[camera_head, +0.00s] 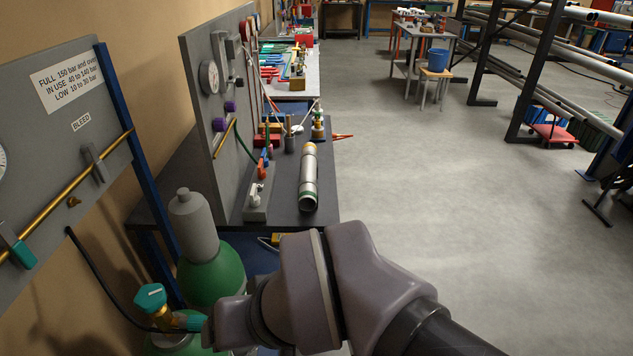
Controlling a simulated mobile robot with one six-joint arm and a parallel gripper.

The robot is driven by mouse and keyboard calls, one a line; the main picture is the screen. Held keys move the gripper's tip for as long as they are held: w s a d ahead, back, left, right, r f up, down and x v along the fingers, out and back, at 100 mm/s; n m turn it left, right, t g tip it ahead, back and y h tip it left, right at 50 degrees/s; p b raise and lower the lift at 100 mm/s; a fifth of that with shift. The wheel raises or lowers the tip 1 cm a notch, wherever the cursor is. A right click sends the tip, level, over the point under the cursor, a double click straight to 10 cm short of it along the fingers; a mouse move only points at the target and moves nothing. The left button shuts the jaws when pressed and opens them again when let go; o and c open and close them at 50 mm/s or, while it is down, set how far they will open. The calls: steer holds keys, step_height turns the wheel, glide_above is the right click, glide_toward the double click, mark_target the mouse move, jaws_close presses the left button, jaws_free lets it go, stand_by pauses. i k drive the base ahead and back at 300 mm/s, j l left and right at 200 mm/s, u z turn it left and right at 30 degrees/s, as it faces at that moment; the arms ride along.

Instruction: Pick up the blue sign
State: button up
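I cannot make out a blue sign for certain in the head view. A dark blue flat surface (262,262) shows low beside the bench, partly hidden by my arm and a green cylinder; I cannot tell what it is. My arm reaches in from the bottom right, its joints in front of the bench's near end. My gripper's fingers do not show, so its state and contents are hidden.
Green gas cylinders (213,278) stand left of my arm, below a grey gauge panel (60,120). A dark bench (285,216) holds a silver cylinder (309,178). A blue bucket (438,59) sits on a stool. Pipe racks stand right; the middle floor (420,190) is clear.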

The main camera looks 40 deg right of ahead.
mark_target(264, 152)
steer(key=z, duration=0.75)
steer(key=i+l+u, duration=0.1)
steer(key=l, duration=0.3)
steer(key=i+l+u, duration=0.1)
steer(key=l, duration=0.35)
steer(key=i+l+u, duration=0.1)
steer(key=l, duration=0.35)
steer(key=i+l+u, duration=0.1)
steer(key=l, duration=0.35)
steer(key=i+l+u, duration=0.15)
steer(key=i+l, duration=0.15)
steer(key=i+l+u, duration=0.1)
steer(key=i+l, duration=0.25)
steer(key=i+l+u, duration=0.15)
steer(key=i+l, duration=0.2)
steer(key=i+l+u, duration=0.15)
steer(key=i+l, duration=0.15)
steer(key=l, duration=0.2)
steer(key=i+l+u, duration=0.15)
steer(key=l, duration=0.3)
steer(key=i+j+u, duration=0.1)
steer(key=i, duration=0.4)
